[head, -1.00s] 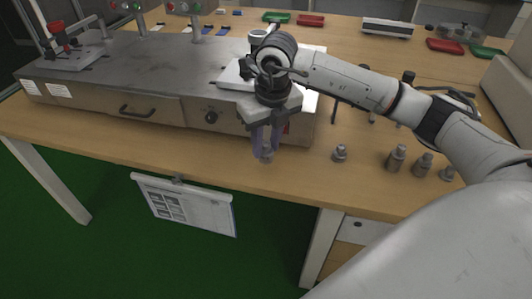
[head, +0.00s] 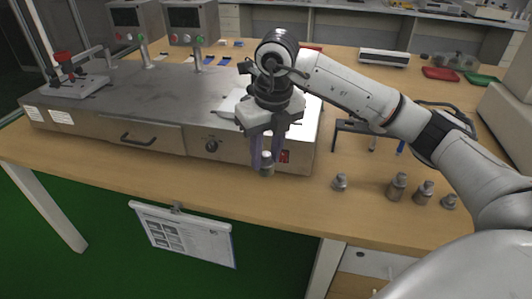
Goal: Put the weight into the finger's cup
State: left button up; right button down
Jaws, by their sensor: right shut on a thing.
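My right gripper (head: 266,165) is shut on a small metal weight (head: 267,167), held upright between its two purple fingers. It hangs in front of the grey test machine (head: 150,95), by the red switch at the machine's right end. A white plate (head: 231,103) on the machine top is partly hidden behind my right wrist. I cannot make out a finger's cup; the arm may cover it. My left gripper is not in view.
Several metal weights stand on the wooden table to the right, among them a small one (head: 340,182) and a taller one (head: 397,186). A clipboard (head: 187,233) hangs at the table's front edge. A red tray (head: 440,73) lies at the back right.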

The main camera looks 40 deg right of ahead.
aim_at(266, 175)
jog(key=shift+f+b, duration=2.1)
jog(key=shift+f, duration=1.05)
